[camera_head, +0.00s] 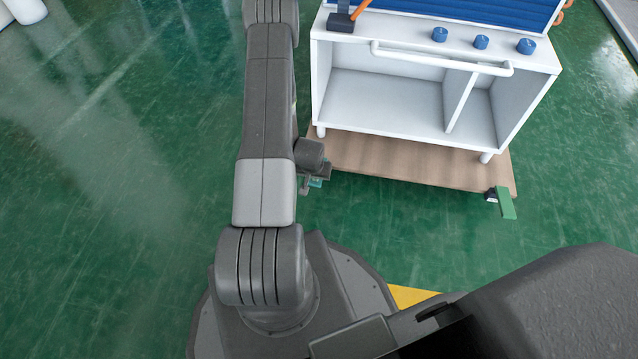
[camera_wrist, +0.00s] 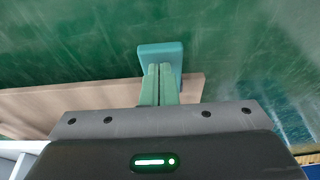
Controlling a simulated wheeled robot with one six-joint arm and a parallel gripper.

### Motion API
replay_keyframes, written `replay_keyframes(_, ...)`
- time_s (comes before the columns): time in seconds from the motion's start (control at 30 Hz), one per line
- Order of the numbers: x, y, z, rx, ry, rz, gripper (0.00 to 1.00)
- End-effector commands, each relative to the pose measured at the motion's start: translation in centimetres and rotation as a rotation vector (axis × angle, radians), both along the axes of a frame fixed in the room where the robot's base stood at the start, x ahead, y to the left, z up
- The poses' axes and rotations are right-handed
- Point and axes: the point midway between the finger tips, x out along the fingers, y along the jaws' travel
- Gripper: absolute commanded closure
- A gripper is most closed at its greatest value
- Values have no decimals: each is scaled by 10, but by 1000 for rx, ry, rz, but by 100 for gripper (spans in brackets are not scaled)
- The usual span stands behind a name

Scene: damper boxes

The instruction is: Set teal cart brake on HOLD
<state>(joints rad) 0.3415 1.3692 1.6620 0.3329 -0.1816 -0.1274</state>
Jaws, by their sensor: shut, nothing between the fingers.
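A teal brake pedal (camera_wrist: 160,52) shows in the wrist view, just beyond my gripper's fingertips by the edge of a wooden cart base. My gripper (camera_wrist: 160,70) is shut and empty, its two fingers side by side over the pedal; I cannot tell whether they touch it. In the head view, a small teal patch of the pedal (camera_head: 316,183) shows beside the dark wrist, near the front left corner of the wooden base (camera_head: 400,162). The fingers are mostly hidden there by my arm. Any HOLD marking is not visible.
A white cabinet (camera_head: 385,100) with a front handle bar (camera_head: 440,62) stands on the wooden base. A green pedal (camera_head: 507,203) sticks out at its front right corner. Blue knobs (camera_head: 481,42) are on top. Green floor is open to the left.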

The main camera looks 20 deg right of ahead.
Motion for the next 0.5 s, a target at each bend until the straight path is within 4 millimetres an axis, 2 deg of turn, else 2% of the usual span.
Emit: replay_keyframes(0.5, -1, 1, -12, 2, 3, 0, 100)
